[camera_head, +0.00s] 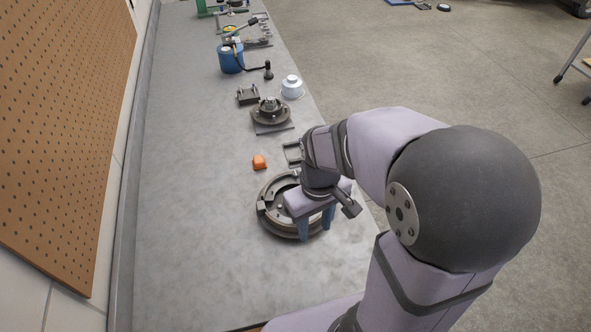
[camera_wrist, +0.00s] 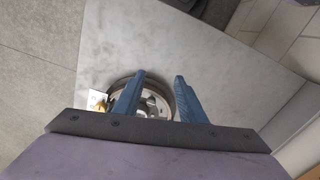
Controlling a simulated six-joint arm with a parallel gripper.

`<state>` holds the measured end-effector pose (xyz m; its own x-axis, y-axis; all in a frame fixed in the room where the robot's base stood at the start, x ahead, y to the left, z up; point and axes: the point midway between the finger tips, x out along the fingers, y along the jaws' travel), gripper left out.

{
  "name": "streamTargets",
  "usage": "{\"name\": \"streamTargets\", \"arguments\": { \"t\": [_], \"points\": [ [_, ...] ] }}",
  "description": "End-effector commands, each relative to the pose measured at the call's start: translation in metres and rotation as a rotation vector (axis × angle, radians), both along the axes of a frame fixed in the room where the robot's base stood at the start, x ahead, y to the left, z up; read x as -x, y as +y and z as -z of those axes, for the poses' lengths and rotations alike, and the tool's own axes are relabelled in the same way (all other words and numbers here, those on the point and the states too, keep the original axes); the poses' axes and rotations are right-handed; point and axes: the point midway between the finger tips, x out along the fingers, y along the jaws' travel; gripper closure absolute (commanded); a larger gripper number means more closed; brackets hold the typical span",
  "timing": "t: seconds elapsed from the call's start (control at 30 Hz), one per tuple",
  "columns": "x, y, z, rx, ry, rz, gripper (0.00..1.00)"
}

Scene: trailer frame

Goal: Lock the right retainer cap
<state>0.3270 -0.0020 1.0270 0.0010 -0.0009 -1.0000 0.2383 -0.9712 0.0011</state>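A round brake assembly (camera_head: 264,210) with a dark rim and curved shoes lies on the grey bench. It also shows in the wrist view (camera_wrist: 152,98), partly hidden behind the fingers. My gripper (camera_head: 316,226) is over the right part of the assembly, pointing down. In the wrist view its two blue fingers (camera_wrist: 159,78) stand apart, with nothing visibly held between them. I cannot tell whether the fingertips touch the assembly. I cannot make out the right retainer cap; my gripper and fingers cover part of the assembly.
Farther back stand a round hub on a plate (camera_head: 270,113), a white round container (camera_head: 292,87) and a blue pot (camera_head: 231,58). The bench (camera_head: 185,230) is clear on the left.

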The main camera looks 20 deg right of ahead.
Motion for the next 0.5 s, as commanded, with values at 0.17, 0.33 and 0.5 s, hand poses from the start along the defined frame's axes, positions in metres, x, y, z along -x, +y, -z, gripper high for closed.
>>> {"name": "streamTargets", "arguments": {
  "t": [0.17,0.33,0.5],
  "points": [
    [-0.067,-0.004,-0.004,0.0,0.002,-0.33,0.63],
    [-0.13,-0.009,-0.004,-0.001,0.004,-0.685,0.63],
    [-0.183,-0.014,0.002,-0.002,0.005,-1.025,0.63]
  ]
}}
